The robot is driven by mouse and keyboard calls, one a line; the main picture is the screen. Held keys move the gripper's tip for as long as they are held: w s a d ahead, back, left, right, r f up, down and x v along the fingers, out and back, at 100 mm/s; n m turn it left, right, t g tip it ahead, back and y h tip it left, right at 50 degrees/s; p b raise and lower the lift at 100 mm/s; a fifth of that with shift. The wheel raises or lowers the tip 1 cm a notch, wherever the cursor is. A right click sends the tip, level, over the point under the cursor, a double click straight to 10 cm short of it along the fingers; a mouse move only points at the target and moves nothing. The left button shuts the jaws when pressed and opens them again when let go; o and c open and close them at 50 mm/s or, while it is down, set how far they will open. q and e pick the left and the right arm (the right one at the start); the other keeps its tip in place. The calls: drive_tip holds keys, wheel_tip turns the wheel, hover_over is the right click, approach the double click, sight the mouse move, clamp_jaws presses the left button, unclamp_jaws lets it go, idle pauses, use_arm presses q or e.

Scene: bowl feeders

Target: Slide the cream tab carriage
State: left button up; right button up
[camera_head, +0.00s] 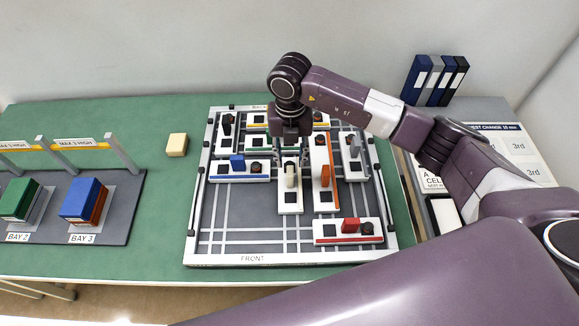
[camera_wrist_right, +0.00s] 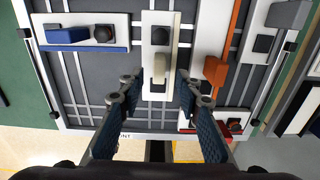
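The cream tab carriage is a white block (camera_head: 291,203) with an upright cream tab (camera_head: 290,176), near the middle of the framed board (camera_head: 217,257). In the right wrist view the carriage (camera_wrist_right: 155,19) runs lengthwise and its cream tab (camera_wrist_right: 160,67) stands near the end closer to the gripper. My right gripper (camera_wrist_right: 157,82) is open and empty, its fingertips on either side of the tab and apart from it. I cannot tell how far above the board the tips are. In the head view my right wrist covers part of the board behind the carriage. My left gripper is not in view.
An orange tab carriage (camera_head: 326,199) stands close on the right and a blue tab carriage (camera_head: 228,174) on the left. A red tab carriage (camera_head: 340,239) lies at front right. The board's front left is clear. A cream block (camera_head: 177,145) sits on the green table.

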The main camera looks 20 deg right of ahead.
sight(290, 169)
wheel_tip(290, 169, down, 5)
drive_tip(key=shift+f+p, duration=0.1)
drive_tip(key=shift+p, duration=0.7)
drive_tip(key=shift+f, duration=0.45)
drive_tip(key=shift+c, duration=0.4)
clamp_jaws()
